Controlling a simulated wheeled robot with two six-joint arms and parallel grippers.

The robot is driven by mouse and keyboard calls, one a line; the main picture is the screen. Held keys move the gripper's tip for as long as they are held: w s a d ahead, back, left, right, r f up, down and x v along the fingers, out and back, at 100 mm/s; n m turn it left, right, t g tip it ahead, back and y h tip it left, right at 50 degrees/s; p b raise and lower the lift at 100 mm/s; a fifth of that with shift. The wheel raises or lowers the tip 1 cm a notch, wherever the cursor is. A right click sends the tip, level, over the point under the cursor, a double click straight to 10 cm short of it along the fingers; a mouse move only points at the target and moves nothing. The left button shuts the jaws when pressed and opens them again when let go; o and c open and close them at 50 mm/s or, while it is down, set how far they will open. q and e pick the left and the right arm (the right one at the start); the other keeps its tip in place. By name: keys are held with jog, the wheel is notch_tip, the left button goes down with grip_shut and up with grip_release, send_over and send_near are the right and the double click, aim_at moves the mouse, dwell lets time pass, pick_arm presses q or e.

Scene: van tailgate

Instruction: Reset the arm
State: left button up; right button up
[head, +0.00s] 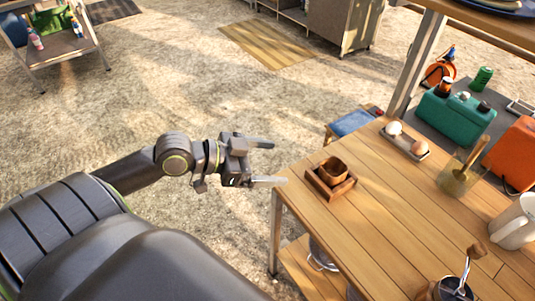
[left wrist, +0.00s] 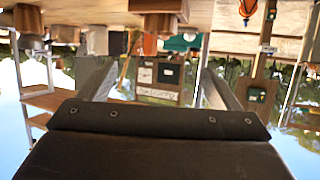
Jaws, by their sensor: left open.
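My left gripper (head: 268,163) is open and empty in the head view. Its two fingers point right, toward the left edge of the wooden table (head: 355,240), with the lower fingertip close to that edge. The left wrist view looks out between the two spread fingers (left wrist: 150,85), with the scene upside down and nothing held. My left arm reaches in from the left side of the head view. My right gripper does not show in either view.
On the table are a wooden cup (head: 334,168) in a small square tray, a tray with eggs (head: 404,140), a jar with a utensil and a pale mug (head: 515,222). A blue-topped stool (head: 352,122) stands behind. Sandy ground beyond my gripper is clear.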

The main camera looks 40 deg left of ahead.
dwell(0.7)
pick_arm(q)
jog(key=w+a+f+n+t+y, duration=0.1)
jog(key=w+a+f+n+y, duration=0.4)
jog(key=a+f, duration=0.65)
jog(key=s+a+f+n+g+y+p, duration=0.15)
jog(key=a+f, duration=0.25)
jog(key=f, duration=0.5)
jog(key=s+a+f+n+g+y, duration=0.1)
jog(key=s+a+f+n+y, duration=0.2)
jog(key=f, duration=0.6)
jog(key=s+d+f+g+y+p, duration=0.15)
jog(key=s+f+g, duration=0.25)
jog(key=s+f, duration=1.2)
jog(key=s+d+f+g, duration=0.2)
jog(key=s+d+f, duration=0.3)
jog(key=s, duration=0.3)
jog(key=s+d+f+g+h, duration=0.1)
jog(key=s+d+f, duration=0.4)
jog(key=s+d, duration=0.2)
jog(key=shift+s+d+m+g, duration=0.15)
jog(key=shift+s+m+g, duration=0.2)
jog(key=shift+s+m, duration=0.15)
